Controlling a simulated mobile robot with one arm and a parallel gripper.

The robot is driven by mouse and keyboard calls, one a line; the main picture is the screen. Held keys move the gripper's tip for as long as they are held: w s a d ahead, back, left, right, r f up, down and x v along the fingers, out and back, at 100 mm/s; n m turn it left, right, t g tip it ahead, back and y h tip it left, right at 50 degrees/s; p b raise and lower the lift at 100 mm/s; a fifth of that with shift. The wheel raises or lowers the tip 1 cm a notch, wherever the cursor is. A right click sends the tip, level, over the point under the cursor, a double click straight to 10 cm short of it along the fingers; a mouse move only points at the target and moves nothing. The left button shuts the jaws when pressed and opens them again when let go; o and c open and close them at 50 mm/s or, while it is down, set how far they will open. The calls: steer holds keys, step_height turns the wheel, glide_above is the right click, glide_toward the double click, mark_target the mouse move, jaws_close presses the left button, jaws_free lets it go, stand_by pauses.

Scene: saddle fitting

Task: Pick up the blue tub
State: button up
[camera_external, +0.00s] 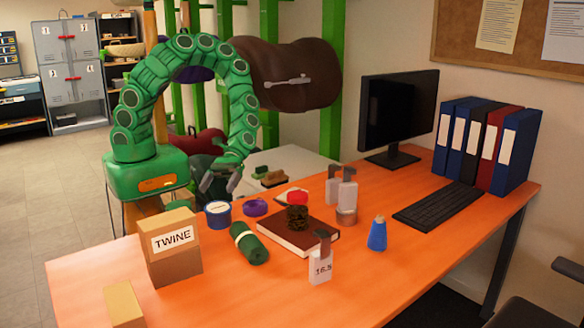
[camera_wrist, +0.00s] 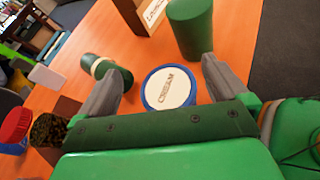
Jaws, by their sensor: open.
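The blue tub (camera_external: 217,214) stands on the orange table, to the right of the twine box. My gripper (camera_external: 220,182) is open and hangs just above the tub in the external view. In the wrist view its two grey fingers (camera_wrist: 160,82) are spread on the left and right of the tub, with nothing between them gripped. I cannot tell the exact height gap. The tub's near edge lies close to my gripper's body.
A green roll with a pale band (camera_external: 249,243) lies close to the tub. A purple ring (camera_external: 255,207), a brown book (camera_external: 290,236) and the twine box (camera_external: 173,248) are around it. A green cylinder (camera_wrist: 190,30) stands just beyond the tub.

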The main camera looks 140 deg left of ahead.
mark_target(220, 211)
steer(key=s+a+f+n, duration=0.1)
steer(key=f, duration=0.1)
steer(key=s+a+f+n+t, duration=0.1)
steer(key=a+f+n, duration=0.1)
steer(key=s+a+f+n+y, duration=0.1)
steer(key=f+n, duration=0.1)
steer(key=shift+s+a+t, duration=0.25)
steer(key=shift+a+t, duration=0.05)
steer(key=shift+t, duration=0.1)
steer(key=shift+x, duration=3.85)
steer(key=shift+s+d, duration=0.1)
steer(key=c, duration=1)
steer(key=shift+r, duration=0.1)
step_height(220, 211, up, 28)
steer(key=shift+f, duration=0.1)
